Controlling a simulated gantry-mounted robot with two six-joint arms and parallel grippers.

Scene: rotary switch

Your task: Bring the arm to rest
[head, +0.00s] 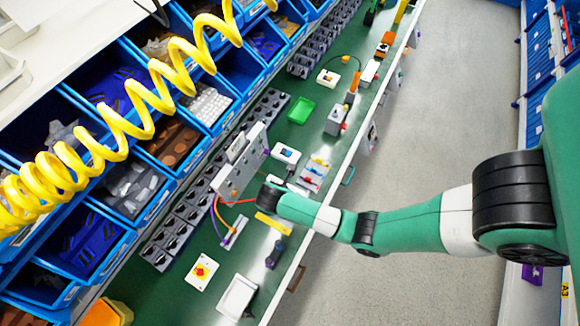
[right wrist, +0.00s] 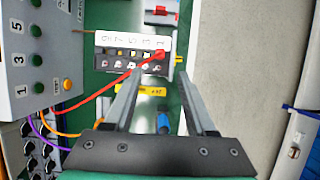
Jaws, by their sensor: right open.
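My right arm comes in from the right in the head view and reaches over the green workbench (head: 205,262). Its gripper end is above the bench, beside a grey panel box (head: 240,165). In the right wrist view my right gripper (right wrist: 161,74) is open, with nothing between its fingers. Beyond the fingertips is a black and white module (right wrist: 130,52) with a row of small terminals; a red wire runs to it. Whether the fingers touch it I cannot tell. The panel box, with green buttons, also shows at the left of the wrist view (right wrist: 35,62). My left gripper is not in view.
Blue bins (head: 128,190) line the bench's back, with rows of black rotary switches (head: 172,238) before them. A coiled yellow hose (head: 115,120) crosses the upper left. A red button box (head: 201,271) and a white tray (head: 237,297) lie nearer. The grey floor (head: 430,110) is clear.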

